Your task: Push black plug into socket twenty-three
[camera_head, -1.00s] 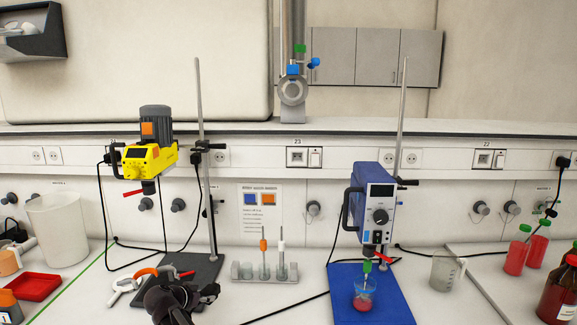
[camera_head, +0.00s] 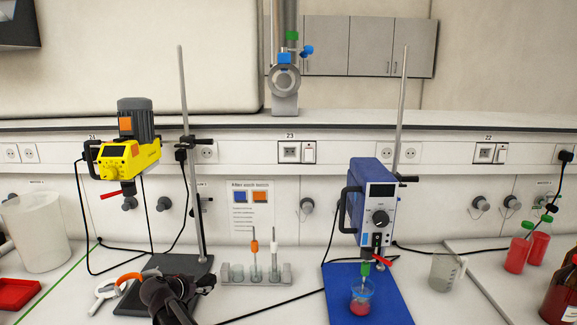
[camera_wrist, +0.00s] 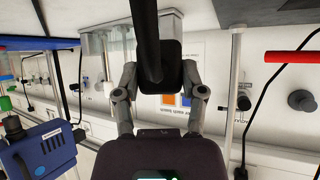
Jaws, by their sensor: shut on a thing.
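Socket twenty-three (camera_head: 289,152) is a square outlet in the wall strip under the label "23", beside a white switch (camera_head: 309,152). Nothing is plugged into it. My gripper (camera_wrist: 158,88) is shut on the black plug (camera_wrist: 172,72), whose thick black cable runs up out of the wrist picture. In the head view my gripper (camera_head: 178,292) is low at the front, near the stand base, well below and left of the socket. There the held plug is hidden by my gripper.
A yellow stirrer (camera_head: 122,158) hangs on a stand (camera_head: 190,150) just behind my gripper. A blue stirrer (camera_head: 372,205) stands right, over a beaker (camera_head: 361,296) on a blue mat. Another black plug (camera_head: 181,154) sits in the wall strip left of socket twenty-three.

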